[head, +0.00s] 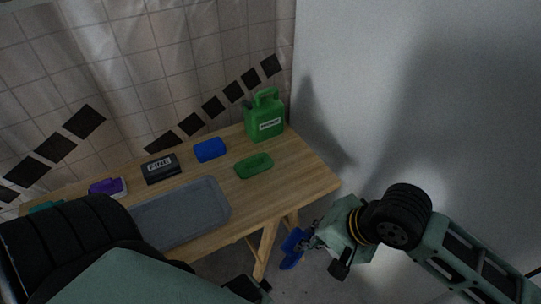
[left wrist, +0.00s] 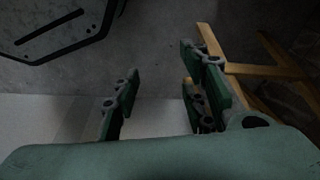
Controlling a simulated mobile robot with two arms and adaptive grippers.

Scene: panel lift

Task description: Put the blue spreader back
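A blue tool, which looks like the spreader (head: 291,250), is at the fingertips of my right gripper (head: 308,238) in the head view. It hangs beside the table's right front leg, below the tabletop, and my right gripper appears shut on it. The fingers are small and partly hidden by the wrist. My left gripper (left wrist: 160,95) is open and empty in the left wrist view, with its two green fingers wide apart. In the head view my left arm covers the lower left corner.
The wooden table (head: 308,178) carries a grey tray (head: 185,212), a green jug (head: 266,118), a green dish (head: 254,166), a blue block (head: 210,150), a black labelled box (head: 161,168) and a purple item (head: 108,187). A pale wall (head: 370,90) stands right of the table.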

